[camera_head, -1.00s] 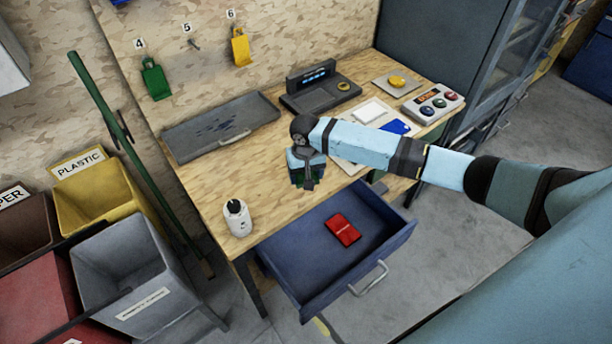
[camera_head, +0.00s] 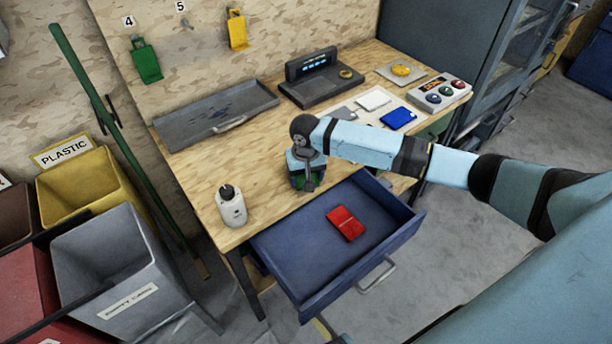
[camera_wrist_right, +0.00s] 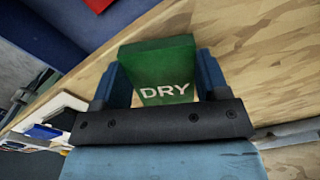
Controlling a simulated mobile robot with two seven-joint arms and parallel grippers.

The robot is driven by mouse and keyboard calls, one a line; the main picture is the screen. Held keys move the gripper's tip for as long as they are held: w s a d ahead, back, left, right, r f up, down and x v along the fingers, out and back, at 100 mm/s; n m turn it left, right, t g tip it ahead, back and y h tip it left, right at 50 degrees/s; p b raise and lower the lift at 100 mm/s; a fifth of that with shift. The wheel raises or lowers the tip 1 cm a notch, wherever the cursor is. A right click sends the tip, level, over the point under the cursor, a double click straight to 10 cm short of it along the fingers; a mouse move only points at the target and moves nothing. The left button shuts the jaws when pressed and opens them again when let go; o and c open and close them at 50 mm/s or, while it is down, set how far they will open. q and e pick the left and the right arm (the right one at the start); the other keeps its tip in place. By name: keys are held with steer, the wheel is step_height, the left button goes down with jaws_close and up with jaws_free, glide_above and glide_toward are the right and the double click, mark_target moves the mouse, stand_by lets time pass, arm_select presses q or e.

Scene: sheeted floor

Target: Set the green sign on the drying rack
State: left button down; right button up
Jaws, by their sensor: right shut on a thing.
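The green sign (camera_wrist_right: 165,65) reads "DRY" in white letters. My right gripper (camera_wrist_right: 160,78) is shut on it, with a blue finger on each side. In the head view the right gripper (camera_head: 307,178) hangs over the front part of the wooden table, near the open drawer; only a little green of the sign shows under it. A shallow grey tray with dark spots (camera_head: 190,132) lies at the table's back left, away from the gripper. I cannot tell whether it is the drying rack. My left gripper is not in view.
The blue drawer (camera_head: 290,250) stands open with a red object (camera_head: 345,222) inside. A dark display device (camera_head: 318,85), a blue card (camera_head: 398,118) and a button box (camera_head: 440,95) are further right. Bare table lies between tray and gripper.

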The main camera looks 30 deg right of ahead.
steer(key=shift+f, duration=0.55)
stand_by(0.4)
steer(key=o, duration=1.1)
steer(key=shift+c, duration=0.2)
